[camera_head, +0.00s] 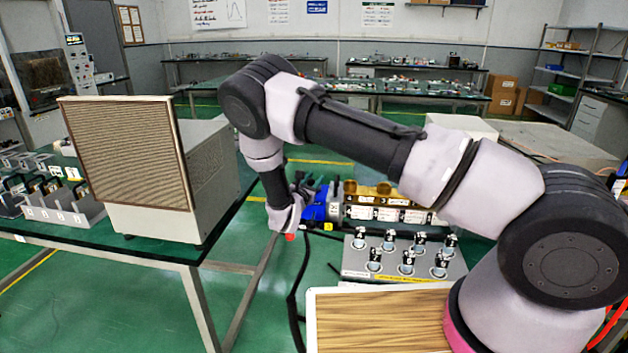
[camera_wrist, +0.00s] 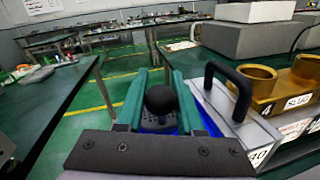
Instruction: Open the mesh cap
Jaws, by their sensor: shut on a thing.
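In the wrist view, a round black knob (camera_wrist: 160,99) sits above a dark plate dotted with small holes (camera_wrist: 157,125), which looks like the mesh cap. Blue parts show around it. My gripper (camera_wrist: 160,76) has its green fingers on either side of the knob and is shut on the cap. The exact contact is hidden. In the head view, my gripper (camera_head: 309,189) is beside a blue unit (camera_head: 321,206) at the left end of a rack, and my wrist hides the cap.
A large box with a brown ribbed front (camera_head: 128,155) stands on the left table. A rack with brass cups (camera_head: 372,190) is right of the blue unit. A black handle (camera_wrist: 228,88) stands close to my right finger. Below the rack is a panel with several knobs (camera_head: 407,262).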

